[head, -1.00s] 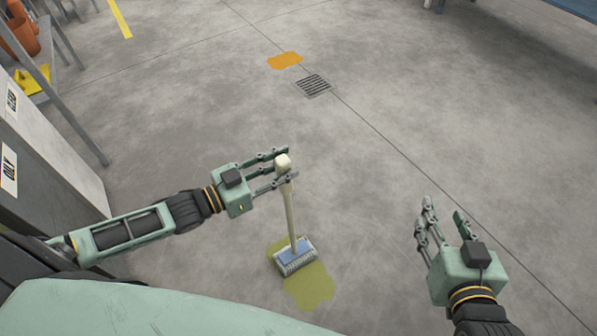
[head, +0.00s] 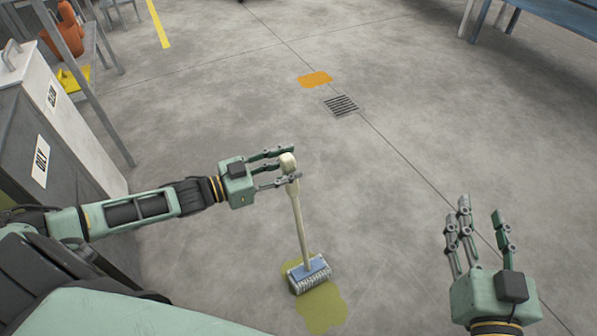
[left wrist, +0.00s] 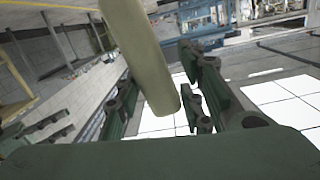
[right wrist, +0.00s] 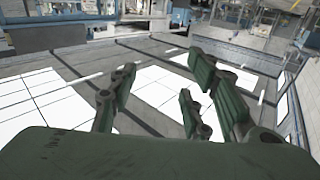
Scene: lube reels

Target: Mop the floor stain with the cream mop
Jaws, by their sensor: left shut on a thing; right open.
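The cream mop (head: 299,222) stands nearly upright, tilted a little, with its blue and white head (head: 309,273) down on the floor. My left gripper (head: 290,168) is shut on the mop handle near its top. The handle also shows between the fingers in the left wrist view (left wrist: 148,60). The yellow-green floor stain (head: 323,309) lies under and in front of the mop head, which covers part of it. My right gripper (head: 482,228) is open and empty, off to the right above bare floor. Its spread fingers also show in the right wrist view (right wrist: 160,95).
An orange patch (head: 315,79) and a floor drain (head: 341,105) lie further off. A grey bin (head: 60,150) labelled OILY and a shelf with orange cans (head: 66,38) stand at left. A blue bench (head: 560,20) is at the far right. The middle floor is clear.

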